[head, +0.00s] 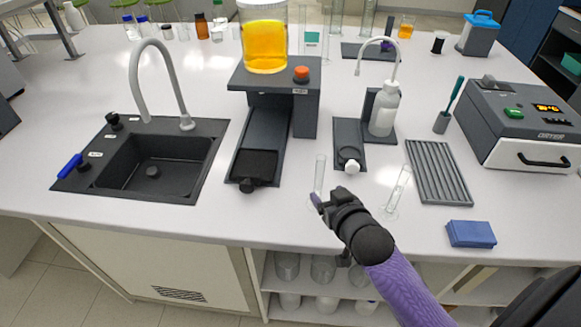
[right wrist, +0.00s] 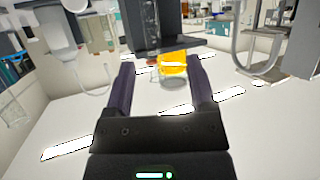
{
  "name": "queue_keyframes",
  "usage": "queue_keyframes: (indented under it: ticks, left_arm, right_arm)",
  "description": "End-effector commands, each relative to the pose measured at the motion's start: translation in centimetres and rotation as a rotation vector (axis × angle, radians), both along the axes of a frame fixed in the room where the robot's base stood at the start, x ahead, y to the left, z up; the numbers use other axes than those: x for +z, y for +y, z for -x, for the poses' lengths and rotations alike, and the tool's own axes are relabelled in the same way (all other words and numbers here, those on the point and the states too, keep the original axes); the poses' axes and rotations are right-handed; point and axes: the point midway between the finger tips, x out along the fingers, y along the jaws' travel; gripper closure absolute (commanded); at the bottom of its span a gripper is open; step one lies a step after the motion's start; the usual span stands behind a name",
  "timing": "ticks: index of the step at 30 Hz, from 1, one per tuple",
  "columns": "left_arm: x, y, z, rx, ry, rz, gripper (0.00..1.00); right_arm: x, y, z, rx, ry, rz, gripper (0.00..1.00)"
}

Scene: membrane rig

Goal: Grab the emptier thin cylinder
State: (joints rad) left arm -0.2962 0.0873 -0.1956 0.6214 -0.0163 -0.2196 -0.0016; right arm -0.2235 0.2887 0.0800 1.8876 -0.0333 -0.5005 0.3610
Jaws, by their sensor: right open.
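Two thin clear glass cylinders stand near the front of the bench in the head view: the left cylinder (head: 320,174) and the right cylinder (head: 399,186). Their liquid levels are too small to tell. My right gripper (head: 317,200) is at the left cylinder's lower part, which it partly hides; contact is unclear. In the right wrist view its purple fingers (right wrist: 160,88) are apart. A yellow patch (right wrist: 172,64) with a glassy edge shows between them; I cannot tell whether it is nearby glass or background. My left gripper is out of view.
Behind stand a dark rig (head: 306,110) with a yellow-filled vessel (head: 265,40) and a wash bottle (head: 384,110). A grooved dark tray (head: 438,172) and blue block (head: 471,233) lie right. A sink (head: 150,165) is left. The front edge runs close below the cylinders.

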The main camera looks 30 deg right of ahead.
Motion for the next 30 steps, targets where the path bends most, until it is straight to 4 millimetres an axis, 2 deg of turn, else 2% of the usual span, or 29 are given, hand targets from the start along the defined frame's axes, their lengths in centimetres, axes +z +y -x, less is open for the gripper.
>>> queue_keyframes:
  ticks: [3,13,16,21,23,30]
  left_arm:
    - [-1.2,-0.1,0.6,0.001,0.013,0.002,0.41]
    - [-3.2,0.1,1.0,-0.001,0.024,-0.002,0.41]
    - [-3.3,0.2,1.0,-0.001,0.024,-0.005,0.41]
    - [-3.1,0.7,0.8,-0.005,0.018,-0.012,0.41]
    - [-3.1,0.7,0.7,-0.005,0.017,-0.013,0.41]
    - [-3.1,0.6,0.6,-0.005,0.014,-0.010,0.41]
  right_arm:
    - [-1.3,-0.4,-2.2,0.000,-0.001,0.000,0.29]
    - [-3.1,-2.0,-7.5,0.000,0.002,0.001,0.29]
    - [-3.2,-2.1,-8.2,0.000,0.002,0.001,0.29]
    - [-3.1,-2.1,-8.2,0.001,0.003,0.000,0.29]
    - [-3.1,-2.1,-8.2,0.001,0.003,0.000,0.40]
    - [-3.1,-2.1,-8.2,0.001,0.003,0.000,0.91]
